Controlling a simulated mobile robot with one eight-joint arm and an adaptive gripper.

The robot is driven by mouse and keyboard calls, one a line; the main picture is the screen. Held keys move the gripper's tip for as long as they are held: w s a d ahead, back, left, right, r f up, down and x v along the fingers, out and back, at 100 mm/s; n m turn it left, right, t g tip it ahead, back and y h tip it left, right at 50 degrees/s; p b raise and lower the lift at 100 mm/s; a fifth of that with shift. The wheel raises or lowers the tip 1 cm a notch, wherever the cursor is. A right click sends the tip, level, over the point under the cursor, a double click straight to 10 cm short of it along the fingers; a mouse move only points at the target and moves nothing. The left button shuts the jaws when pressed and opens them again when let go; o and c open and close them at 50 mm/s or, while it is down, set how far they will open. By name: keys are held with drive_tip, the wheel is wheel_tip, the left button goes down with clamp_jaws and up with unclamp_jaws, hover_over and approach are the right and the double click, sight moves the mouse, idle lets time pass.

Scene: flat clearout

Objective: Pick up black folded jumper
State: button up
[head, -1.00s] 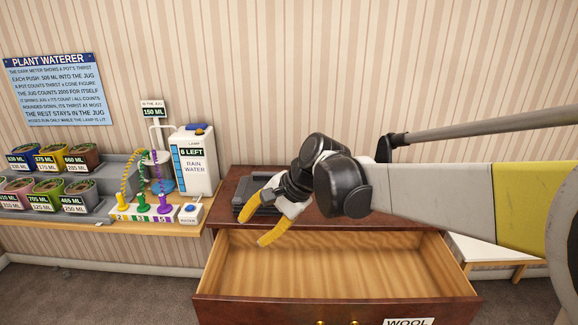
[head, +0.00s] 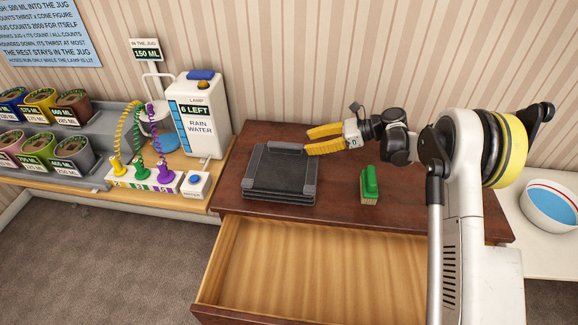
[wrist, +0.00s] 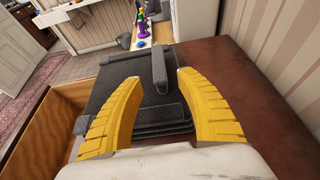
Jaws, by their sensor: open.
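The black folded jumper (head: 279,176) lies flat on top of the brown chest of drawers, left of its middle. It is dark grey-black, squarish and layered, with a raised roll along its back edge. It also shows in the wrist view (wrist: 128,82), ahead of and between the fingers. My gripper (head: 307,141) has yellow fingers and is at the jumper's back right corner, just above the chest top.
The chest's (head: 335,195) top drawer (head: 330,270) is pulled open and looks empty. A green-handled brush (head: 370,185) stands right of the jumper. Left is a shelf with plant pots, coloured hoses and a rain water tank (head: 203,115).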

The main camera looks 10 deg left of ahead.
sight(293, 146)
drive_tip(key=b+x, duration=0.3)
drive_tip(key=x, duration=0.5)
drive_tip(key=shift+s+a+f, duration=0.1)
drive_tip(key=shift+s+a, duration=0.05)
drive_tip(key=shift+a, duration=0.2)
clamp_jaws()
